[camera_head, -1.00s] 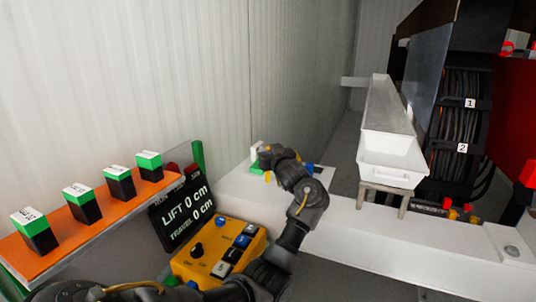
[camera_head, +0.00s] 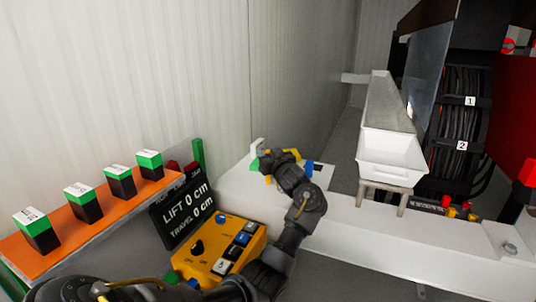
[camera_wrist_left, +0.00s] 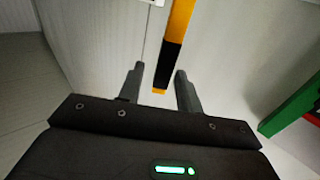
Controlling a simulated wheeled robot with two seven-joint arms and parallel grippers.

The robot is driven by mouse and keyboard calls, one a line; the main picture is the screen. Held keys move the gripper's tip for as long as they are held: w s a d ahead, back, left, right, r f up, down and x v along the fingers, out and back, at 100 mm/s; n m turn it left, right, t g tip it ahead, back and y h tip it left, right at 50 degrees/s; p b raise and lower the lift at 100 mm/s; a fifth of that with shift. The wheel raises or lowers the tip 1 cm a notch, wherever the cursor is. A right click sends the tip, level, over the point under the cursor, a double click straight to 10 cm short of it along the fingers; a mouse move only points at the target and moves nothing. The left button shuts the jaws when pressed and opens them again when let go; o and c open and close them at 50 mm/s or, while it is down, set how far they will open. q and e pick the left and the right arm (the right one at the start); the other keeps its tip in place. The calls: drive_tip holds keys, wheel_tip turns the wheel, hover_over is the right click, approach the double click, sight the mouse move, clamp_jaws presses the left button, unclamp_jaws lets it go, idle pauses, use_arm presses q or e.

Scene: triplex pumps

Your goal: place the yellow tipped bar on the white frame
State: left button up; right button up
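My left gripper (camera_head: 268,160) is over the near left part of the white frame (camera_head: 232,186), seen from behind and above. In the left wrist view its two fingers (camera_wrist_left: 160,84) are apart. A yellow and black bar (camera_wrist_left: 173,55) comes down from the top of that view, and its yellow end lies between the fingers with a gap on each side. How far beyond the fingers it lies I cannot tell. In the head view a bit of yellow (camera_head: 293,153) shows just behind the gripper; most of it is hidden. My right gripper is not in view.
A control box (camera_head: 222,250) and a display (camera_head: 187,208) stand in front. An orange shelf (camera_head: 95,220) with several green-topped blocks is at left. A white trough (camera_head: 392,150) stands at right. Green (camera_wrist_left: 300,105) parts are beside the left gripper.

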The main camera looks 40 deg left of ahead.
use_arm(q)
drive_tip(key=shift+r, duration=0.25)
drive_tip(key=b+v, duration=0.1)
drive_tip(key=v, duration=1.1)
drive_tip(key=shift+b, duration=0.35)
drive_tip(key=shift+f, duration=0.1)
